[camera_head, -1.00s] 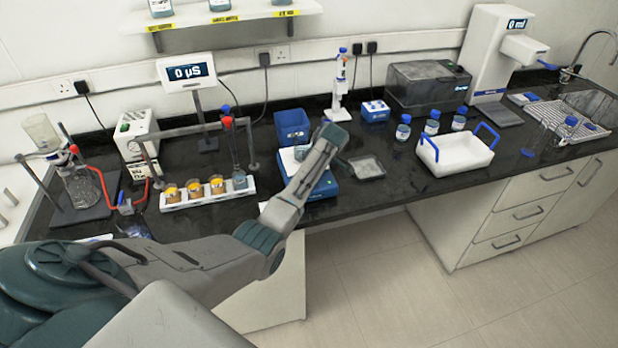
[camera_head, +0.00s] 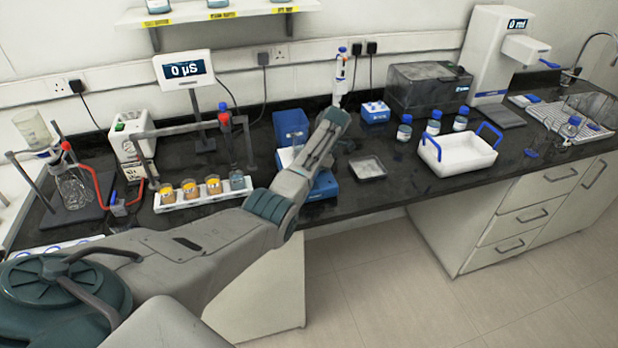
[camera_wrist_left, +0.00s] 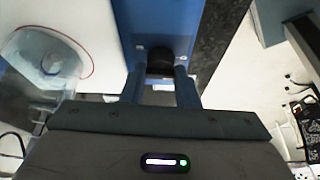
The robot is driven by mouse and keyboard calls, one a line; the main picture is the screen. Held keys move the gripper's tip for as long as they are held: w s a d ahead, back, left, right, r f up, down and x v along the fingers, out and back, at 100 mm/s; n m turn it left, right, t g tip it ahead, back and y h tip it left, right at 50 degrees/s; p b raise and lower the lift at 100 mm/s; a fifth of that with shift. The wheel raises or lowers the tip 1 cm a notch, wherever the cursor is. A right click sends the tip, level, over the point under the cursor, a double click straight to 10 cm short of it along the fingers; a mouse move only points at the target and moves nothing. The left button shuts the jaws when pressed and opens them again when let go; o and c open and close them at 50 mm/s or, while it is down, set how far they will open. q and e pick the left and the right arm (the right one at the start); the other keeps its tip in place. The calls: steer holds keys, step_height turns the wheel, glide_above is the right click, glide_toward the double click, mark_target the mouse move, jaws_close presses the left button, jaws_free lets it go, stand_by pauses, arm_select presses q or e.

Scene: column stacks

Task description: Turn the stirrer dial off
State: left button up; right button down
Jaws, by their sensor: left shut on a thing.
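The blue stirrer (camera_head: 325,187) stands near the bench's front edge, partly hidden by my left arm in the head view. In the left wrist view its blue body (camera_wrist_left: 160,18) runs down to a small black dial (camera_wrist_left: 160,57). My left gripper (camera_wrist_left: 160,78) is shut on this dial, with one finger at each side. The dial's marking and exact angle cannot be read. In the head view my arm hides the dial and the fingertips. A clear vessel (camera_wrist_left: 50,58) shows beside the blue body in the left wrist view. My right gripper is not in view.
A white rack (camera_head: 200,198) with several jars stands to the left of the stirrer. A blue container (camera_head: 291,126) is behind it and a small grey tray (camera_head: 367,168) to its right. A white tray with blue handles (camera_head: 457,157) stands farther right.

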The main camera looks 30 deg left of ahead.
arm_select(q)
steer(key=shift+n, duration=0.4)
steer(key=o, duration=0.7)
steer(key=shift+w, duration=0.1)
steer(key=shift+w+d+r+b, duration=0.1)
steer(key=shift+r+b, duration=0.2)
steer(key=shift+b, duration=0.1)
steer(key=b+v, duration=0.1)
steer(key=v, duration=0.3)
steer(key=shift+w+r, duration=0.1)
steer(key=shift+r, duration=0.3)
steer(key=p+v, duration=0.2)
steer(key=v, duration=0.3)
steer(key=shift+r+p, duration=0.2)
steer(key=shift+p, duration=0.15)
